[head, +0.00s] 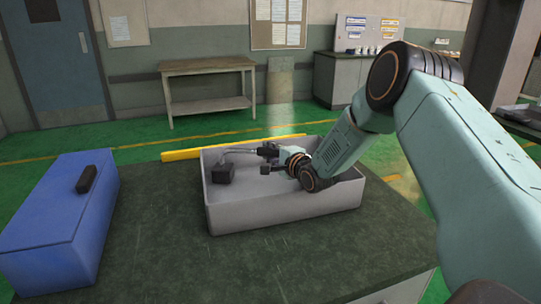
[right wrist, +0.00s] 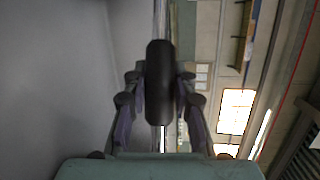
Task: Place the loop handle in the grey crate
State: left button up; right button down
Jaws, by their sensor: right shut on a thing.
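The grey crate (head: 285,213) stands open on the dark green table in the head view. My right arm reaches over its right side, and my right gripper (head: 229,157) points left inside the crate's outline. The loop handle (head: 223,174) shows as a small dark block at the gripper's end, near the crate's left wall. In the right wrist view the handle's black rounded grip (right wrist: 159,82) sits between the two fingers of my right gripper (right wrist: 159,95), which are shut on it. I cannot tell whether the handle touches the crate floor. My left gripper is out of view.
A blue box (head: 58,225) with a black grip (head: 87,178) on its lid stands at the table's left. The dark green table (head: 160,250) is clear between box and crate. A yellow bar (head: 190,154) shows behind the crate. A wooden bench (head: 205,68) stands farther back.

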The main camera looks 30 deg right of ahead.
jog(key=shift+w+d+f, duration=0.1)
jog(key=shift+d+f, duration=0.05)
jog(key=shift+d, duration=0.15)
jog(key=shift+a, duration=0.25)
jog(key=c, duration=1.5)
grip_release()
jog(key=shift+f, duration=0.15)
jog(key=o, duration=0.4)
jog(key=shift+d, duration=0.1)
jog(key=shift+s, duration=0.25)
